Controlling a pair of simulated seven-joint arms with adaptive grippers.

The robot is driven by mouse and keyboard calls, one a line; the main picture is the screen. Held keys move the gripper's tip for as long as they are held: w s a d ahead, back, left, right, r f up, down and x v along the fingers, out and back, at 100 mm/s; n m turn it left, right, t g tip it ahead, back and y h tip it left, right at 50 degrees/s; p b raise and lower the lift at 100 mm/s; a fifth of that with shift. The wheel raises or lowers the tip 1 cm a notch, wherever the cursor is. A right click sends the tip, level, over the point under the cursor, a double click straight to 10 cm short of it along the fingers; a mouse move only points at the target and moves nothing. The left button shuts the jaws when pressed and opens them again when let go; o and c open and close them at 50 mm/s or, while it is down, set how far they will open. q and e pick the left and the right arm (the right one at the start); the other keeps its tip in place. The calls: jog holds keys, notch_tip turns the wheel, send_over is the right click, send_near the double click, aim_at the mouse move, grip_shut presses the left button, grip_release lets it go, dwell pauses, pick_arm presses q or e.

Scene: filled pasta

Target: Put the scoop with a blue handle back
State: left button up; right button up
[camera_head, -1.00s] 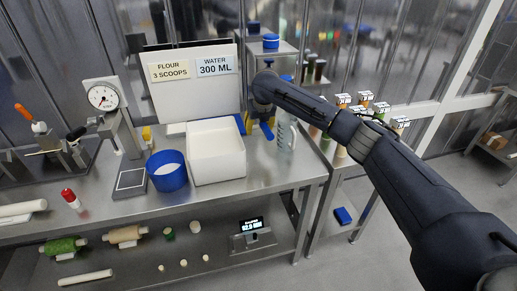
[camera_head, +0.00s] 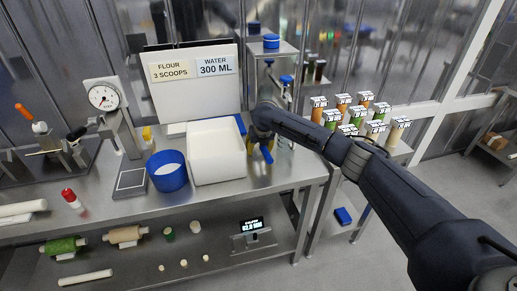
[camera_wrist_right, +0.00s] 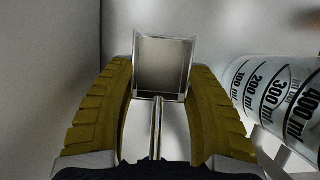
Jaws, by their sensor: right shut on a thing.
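The scoop shows in the right wrist view as a square metal head (camera_wrist_right: 163,66) on a thin metal shaft between my yellow fingers. In the head view, its blue handle (camera_head: 267,154) shows beside my right gripper (camera_head: 259,163). My right gripper is shut on the scoop, just right of the white bin (camera_head: 218,178) and low over the table. The scoop's head is hidden in the head view. My left gripper is not in view.
A clear measuring jug with ml marks (camera_wrist_right: 285,100) stands close on the right of the gripper. A blue bowl (camera_head: 167,178) of white powder sits left of the bin. A dial scale (camera_head: 103,97) stands further left. Several topped tubes (camera_head: 377,120) stand at the right.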

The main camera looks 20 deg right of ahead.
dwell(0.3)
jog(key=o, duration=1.1)
jog(key=shift+f, duration=0.1)
jog(key=v, duration=1.2)
